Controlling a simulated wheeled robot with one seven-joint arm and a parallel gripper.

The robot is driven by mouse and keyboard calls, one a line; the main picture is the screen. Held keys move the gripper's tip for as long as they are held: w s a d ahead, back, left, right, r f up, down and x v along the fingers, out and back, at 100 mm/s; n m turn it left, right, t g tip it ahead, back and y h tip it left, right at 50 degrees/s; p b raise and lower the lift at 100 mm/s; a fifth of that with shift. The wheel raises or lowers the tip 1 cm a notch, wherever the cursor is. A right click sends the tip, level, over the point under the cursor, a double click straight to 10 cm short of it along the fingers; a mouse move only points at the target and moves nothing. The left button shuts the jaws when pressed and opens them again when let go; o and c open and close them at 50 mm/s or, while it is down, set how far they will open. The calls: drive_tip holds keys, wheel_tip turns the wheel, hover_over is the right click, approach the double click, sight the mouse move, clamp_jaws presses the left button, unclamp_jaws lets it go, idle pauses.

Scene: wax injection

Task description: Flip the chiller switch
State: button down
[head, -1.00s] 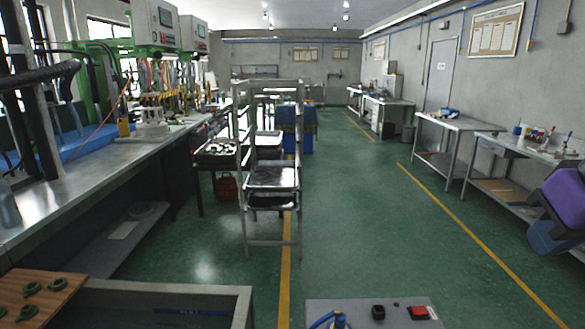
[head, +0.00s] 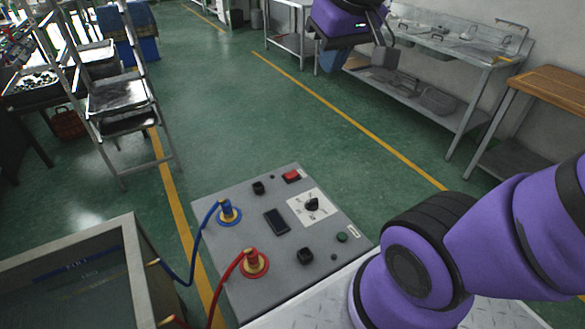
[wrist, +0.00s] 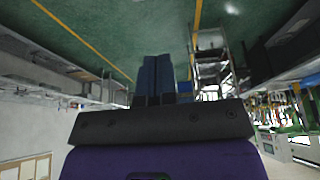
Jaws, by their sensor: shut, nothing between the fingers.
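The chiller's grey control panel (head: 262,193) lies low in the middle of the head view. A red rocker switch (head: 292,176) sits near its far edge; I cannot tell its position. My gripper (head: 388,62) is beyond the panel at the top of the head view, well apart from the switch. In the wrist view its two dark fingers (wrist: 163,62) are together and empty. The wrist view does not show the panel.
A blue hose (head: 193,240) and a red hose (head: 227,275) leave the panel's left side. A metal-framed tank (head: 128,250) stands at left. A metal rack (head: 120,97) stands farther back. A steel sink table (head: 450,50) is at right. Green floor beyond the panel is clear.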

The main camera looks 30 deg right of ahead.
drive_tip(key=w+d+f+g, duration=0.15)
drive_tip(key=w+f, duration=0.35)
drive_tip(key=w, duration=0.6)
drive_tip(key=g, duration=0.3)
hover_over(294, 174)
wheel_tip(294, 174, down, 33)
drive_tip(key=shift+f, duration=0.15)
drive_tip(key=shift+f, duration=0.1)
wheel_tip(294, 174, down, 14)
drive_tip(key=shift+r, duration=0.1)
drive_tip(key=shift+d, duration=0.1)
